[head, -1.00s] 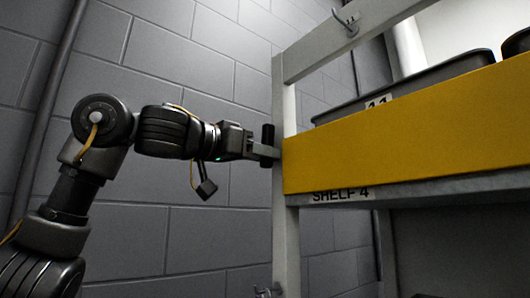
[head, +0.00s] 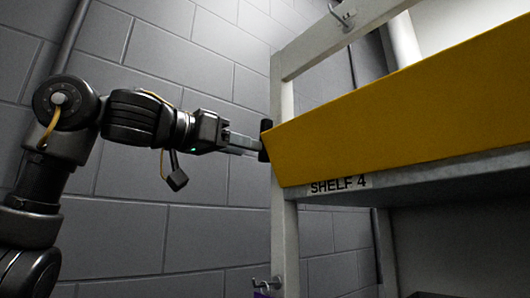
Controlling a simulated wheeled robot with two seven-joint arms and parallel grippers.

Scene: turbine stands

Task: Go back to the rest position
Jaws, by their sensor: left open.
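My left gripper (head: 262,141) reaches in from the left, at the left end of the yellow panel (head: 400,110) on the front of the shelf (head: 338,187). Its fingers are open. A dark fingertip is right beside the panel's upper left corner; I cannot tell whether they touch. The panel leans outward from the shelf and hides what stands behind it. My right gripper is not in view.
The grey shelf post (head: 284,240) stands just right of my left gripper, with a hook (head: 266,284) low on it. Another hook (head: 343,14) is on the upper rail. A grey block wall (head: 130,235) is behind my arm.

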